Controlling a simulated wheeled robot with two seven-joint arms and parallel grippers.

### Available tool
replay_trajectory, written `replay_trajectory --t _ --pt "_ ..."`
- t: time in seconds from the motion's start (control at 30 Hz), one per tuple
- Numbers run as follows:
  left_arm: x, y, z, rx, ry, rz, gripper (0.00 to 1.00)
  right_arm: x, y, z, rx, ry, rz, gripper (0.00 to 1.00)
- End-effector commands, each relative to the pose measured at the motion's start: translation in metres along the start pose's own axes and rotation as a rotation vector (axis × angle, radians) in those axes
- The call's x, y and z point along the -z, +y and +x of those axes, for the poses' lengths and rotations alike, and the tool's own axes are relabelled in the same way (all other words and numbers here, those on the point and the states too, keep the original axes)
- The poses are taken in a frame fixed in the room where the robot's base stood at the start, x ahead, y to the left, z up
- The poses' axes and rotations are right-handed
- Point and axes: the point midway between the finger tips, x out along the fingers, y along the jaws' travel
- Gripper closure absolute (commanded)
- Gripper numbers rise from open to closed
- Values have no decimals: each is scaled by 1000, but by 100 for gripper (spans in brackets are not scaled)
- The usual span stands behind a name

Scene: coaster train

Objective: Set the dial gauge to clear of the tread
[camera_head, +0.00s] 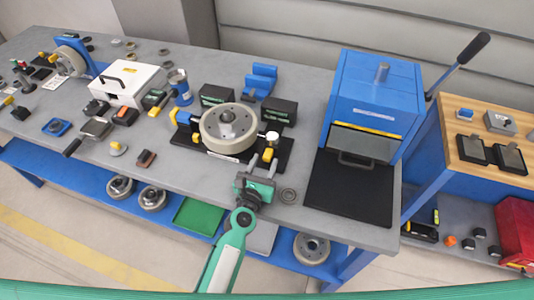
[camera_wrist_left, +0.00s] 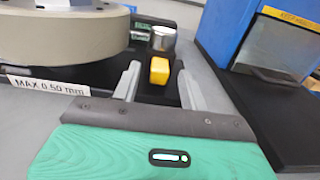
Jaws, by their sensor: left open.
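The dial gauge (camera_head: 272,137) has a small round pale face and stands at the right side of the grey wheel (camera_head: 213,144). A yellow block (camera_head: 268,154) is just below the face. In the left wrist view, a silver cylinder (camera_wrist_left: 161,39), probably the gauge body, stands behind the yellow block (camera_wrist_left: 160,70). My left gripper (camera_head: 263,162) is open at the front right of the wheel's black base. Its fingers (camera_wrist_left: 158,80) stand either side of the yellow block, with gaps visible. The wheel's tread (camera_wrist_left: 60,40) shows at upper left. Whether gauge and tread touch is unclear.
A blue press (camera_head: 372,95) with a black plate (camera_head: 350,188) stands to the right. A small ring (camera_head: 288,195) lies right of my gripper. The grey bench front is mostly clear.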

Motion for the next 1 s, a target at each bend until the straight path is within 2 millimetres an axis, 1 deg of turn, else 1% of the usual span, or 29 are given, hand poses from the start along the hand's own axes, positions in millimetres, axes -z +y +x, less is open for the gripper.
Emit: replay_trajectory --t 0.03,0.1,0.3,0.63,0.67,0.7,0.87,0.9,1.0 --pt "-2 0 8 0 -1 1 56 1 1 -3 -1 2 0 64" --pt "-2 0 16 1 -1 1 56 2 2 -4 -2 2 -1 64" --pt "-1 0 31 1 0 1 56 1 4 -6 -5 1 -2 64" --pt "0 0 34 0 0 0 56 0 6 -6 -7 0 -3 64" --pt "0 0 34 0 0 0 58 0 6 -6 -7 0 -3 64" --pt "0 0 34 0 0 0 66 0 6 -6 -7 0 -3 64" --pt "0 0 33 0 0 0 98 0 6 -6 -6 0 -2 64" --pt "0 0 33 0 0 0 100 0 6 -6 -6 0 -2 64" --pt "0 0 33 0 0 0 100 0 6 -6 -6 0 -2 64"
